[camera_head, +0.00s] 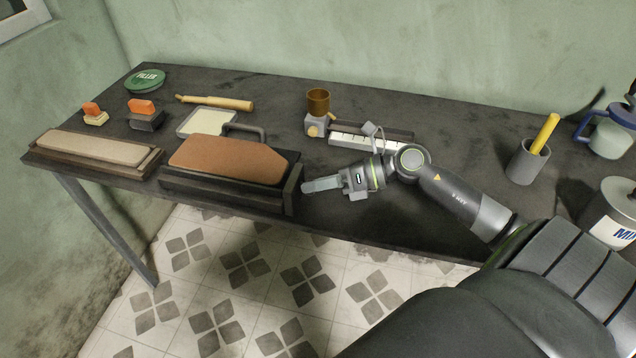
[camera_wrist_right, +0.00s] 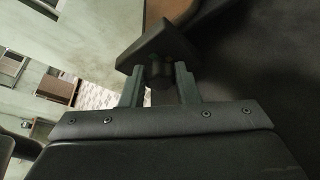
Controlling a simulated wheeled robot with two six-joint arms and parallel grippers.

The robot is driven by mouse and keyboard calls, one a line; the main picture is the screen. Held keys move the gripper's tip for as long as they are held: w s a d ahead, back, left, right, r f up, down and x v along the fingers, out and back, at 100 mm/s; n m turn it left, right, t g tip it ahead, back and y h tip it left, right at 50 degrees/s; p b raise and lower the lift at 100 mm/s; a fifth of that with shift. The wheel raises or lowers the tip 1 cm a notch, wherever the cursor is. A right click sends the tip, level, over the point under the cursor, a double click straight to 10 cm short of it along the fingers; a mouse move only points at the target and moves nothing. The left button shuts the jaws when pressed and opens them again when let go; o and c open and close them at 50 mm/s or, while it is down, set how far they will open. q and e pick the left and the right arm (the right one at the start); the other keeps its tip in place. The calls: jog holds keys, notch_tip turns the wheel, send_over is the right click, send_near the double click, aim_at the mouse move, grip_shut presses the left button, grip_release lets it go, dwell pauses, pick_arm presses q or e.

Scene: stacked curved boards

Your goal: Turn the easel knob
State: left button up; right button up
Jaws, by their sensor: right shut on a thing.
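The easel (camera_head: 293,190) is a low dark stand near the table's front edge, with a curved brown board (camera_head: 225,158) lying on it. My right gripper (camera_head: 308,186) is at the right end of the easel. In the right wrist view my right gripper (camera_wrist_right: 158,88) has its two fingers on either side of a small dark knob (camera_wrist_right: 160,72) and is shut on it. The knob sits against a dark block. In the head view the gripper hides the knob. My left gripper is not in view.
A pale board on a base (camera_head: 95,150) lies left of the easel. A handled white pad (camera_head: 207,121) and a brown cup (camera_head: 318,100) stand behind it. A grey holder with a yellow stick (camera_head: 527,165) is at right. The table front right of the gripper is fairly clear.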

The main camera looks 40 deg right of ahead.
jog(key=n+t+h+b, duration=0.1)
jog(key=n+h, duration=0.1)
jog(key=n, duration=0.1)
jog(key=shift+s+a, duration=0.15)
jog(key=n+t+h, duration=0.1)
jog(key=n, duration=0.1)
jog(key=n+h+b, duration=0.1)
jog(key=n, duration=0.1)
jog(key=shift+s+a+t+b, duration=0.1)
jog(key=shift+a+t+b, duration=0.05)
jog(key=shift+t+b, duration=0.2)
jog(key=shift+s+a+n+t+h+b, duration=0.1)
jog(key=shift+n+t+h+b, duration=0.45)
jog(key=shift+n, duration=0.55)
jog(key=shift+n+t, duration=0.3)
jog(key=shift+n, duration=0.1)
jog(key=o, duration=0.9)
jog(key=shift+o, duration=0.3)
